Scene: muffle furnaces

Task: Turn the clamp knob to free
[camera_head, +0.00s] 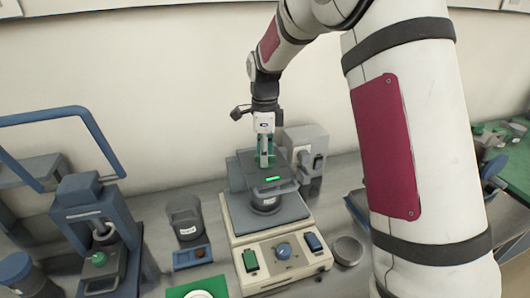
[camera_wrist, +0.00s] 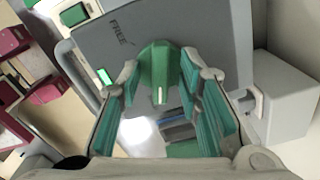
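The green clamp knob (camera_wrist: 160,72) stands on a dark grey plate (camera_wrist: 210,40) in the wrist view. A short white mark on the knob points toward the bottom of the picture. The word FREE (camera_wrist: 121,32) is printed on the plate above and left of the knob. My gripper (camera_wrist: 162,105) is open, with one green-padded finger on each side of the knob. I cannot tell whether either finger touches it. In the head view my gripper (camera_head: 265,160) points down over the device's grey top, and it and the plate hide most of the knob.
The device's cream base (camera_head: 285,262) carries a blue dial (camera_head: 283,251) and switches. A grey box unit (camera_head: 308,150) stands close behind right. A dark container (camera_head: 185,217) and a blue press (camera_head: 95,235) are to the left; a round metal dish (camera_head: 347,250) is to the right.

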